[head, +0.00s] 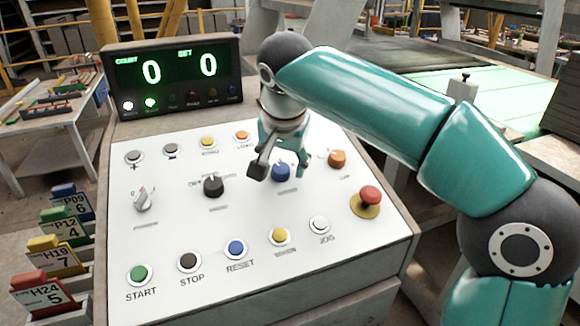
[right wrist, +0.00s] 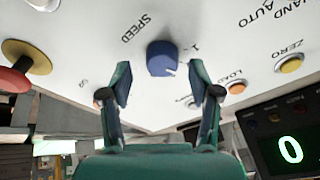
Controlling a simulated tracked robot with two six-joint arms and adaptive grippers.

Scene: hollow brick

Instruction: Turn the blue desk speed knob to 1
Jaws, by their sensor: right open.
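The blue speed knob (head: 282,173) sits on the white sloping panel of the desk (head: 185,240), right of the black knob. In the right wrist view the blue knob (right wrist: 162,58) shows beside the printed word SPEED and a figure 1. A small pale mark shows on its edge; its exact setting is hard to read. My right gripper (head: 280,168) is open over the knob. In the right wrist view its fingertips (right wrist: 160,74) stand either side of the knob's line, apart from it. How far they are above the panel I cannot tell. My left gripper is out of view.
A red mushroom button (head: 369,196) stands right of the knob. A black selector (head: 213,186), a grey knob (head: 143,200) and several push buttons surround it. A display (head: 175,75) at the back shows 0 and 0.

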